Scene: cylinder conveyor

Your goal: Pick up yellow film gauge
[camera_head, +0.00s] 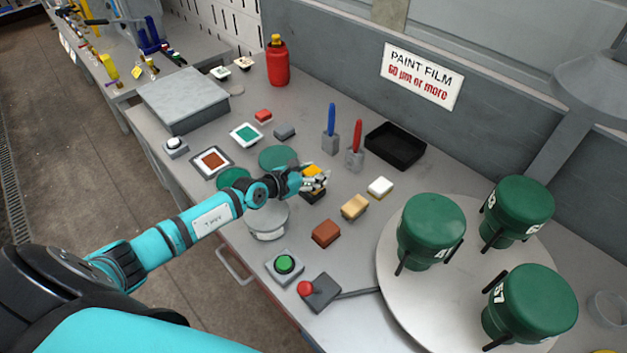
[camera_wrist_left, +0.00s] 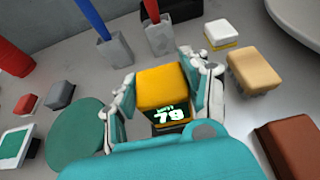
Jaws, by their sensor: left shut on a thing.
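The yellow film gauge (camera_head: 313,172) is a small block with a yellow body and a dark base. In the left wrist view the gauge (camera_wrist_left: 164,86) sits between the fingers, its lit display reading 79. My left gripper (camera_head: 314,181) is shut on it, one finger on each side. In the head view the fingers partly cover it. A dark piece shows just under it, and I cannot tell whether the gauge touches the table. My right gripper is not in view.
A tan block (camera_head: 354,207), a brown block (camera_head: 325,233) and a white block (camera_head: 380,187) stand right of the gripper. Blue and red pens in grey holders (camera_head: 331,143) are behind. A turntable (camera_head: 400,306) carries green cylinders (camera_head: 431,230).

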